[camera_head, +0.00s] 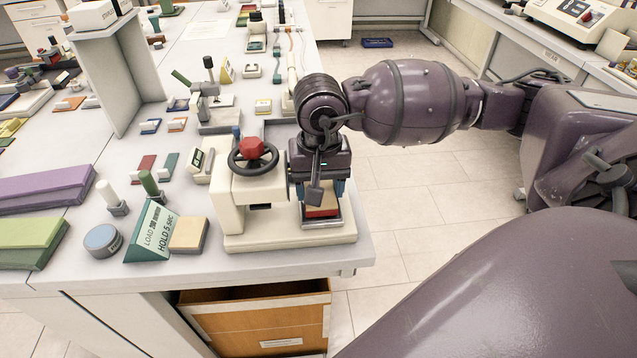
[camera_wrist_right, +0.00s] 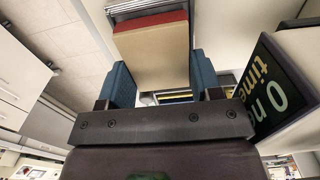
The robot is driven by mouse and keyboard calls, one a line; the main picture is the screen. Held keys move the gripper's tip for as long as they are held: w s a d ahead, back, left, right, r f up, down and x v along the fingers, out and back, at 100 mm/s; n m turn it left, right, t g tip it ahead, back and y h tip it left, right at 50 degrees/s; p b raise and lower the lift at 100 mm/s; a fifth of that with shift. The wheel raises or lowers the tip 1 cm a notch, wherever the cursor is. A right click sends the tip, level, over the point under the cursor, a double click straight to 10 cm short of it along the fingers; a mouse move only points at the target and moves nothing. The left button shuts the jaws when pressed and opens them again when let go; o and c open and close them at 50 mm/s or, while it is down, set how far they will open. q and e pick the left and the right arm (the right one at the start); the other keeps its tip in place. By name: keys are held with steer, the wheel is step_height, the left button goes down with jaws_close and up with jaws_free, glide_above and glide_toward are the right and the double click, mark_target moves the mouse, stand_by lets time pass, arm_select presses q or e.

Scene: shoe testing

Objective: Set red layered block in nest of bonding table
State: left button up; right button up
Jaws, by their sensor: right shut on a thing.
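The red layered block (camera_head: 322,211) has a red layer under a tan layer, and its tan face fills the middle of the right wrist view (camera_wrist_right: 155,58). My right gripper (camera_head: 320,192) points down from above, with its blue fingers on both sides of the block, shut on it. The block is at the grey metal nest (camera_head: 323,224) of the bonding table (camera_head: 262,239), a cream machine. I cannot tell whether it touches the nest floor. The nest's edge also shows at the top of the right wrist view (camera_wrist_right: 140,8). My left gripper is out of view.
The machine's black handwheel (camera_head: 253,157) with a red hub stands just left of my gripper. A green "HOLD 5 sec" sign (camera_head: 153,232) and a tan-topped block (camera_head: 188,235) lie further left.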

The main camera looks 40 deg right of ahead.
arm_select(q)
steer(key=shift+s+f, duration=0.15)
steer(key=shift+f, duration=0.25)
arm_select(e)
steer(key=shift+f, duration=0.35)
steer(key=o, duration=1)
steer(key=shift+o, duration=0.2)
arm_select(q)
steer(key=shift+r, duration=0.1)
arm_select(e)
step_height(320, 180, up, 5)
steer(key=shift+f, duration=0.2)
step_height(320, 180, up, 5)
steer(key=shift+r, duration=0.1)
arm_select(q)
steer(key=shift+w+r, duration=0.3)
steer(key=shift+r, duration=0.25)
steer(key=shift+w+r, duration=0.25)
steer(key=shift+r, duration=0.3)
arm_select(e)
steer(key=shift+r, duration=0.55)
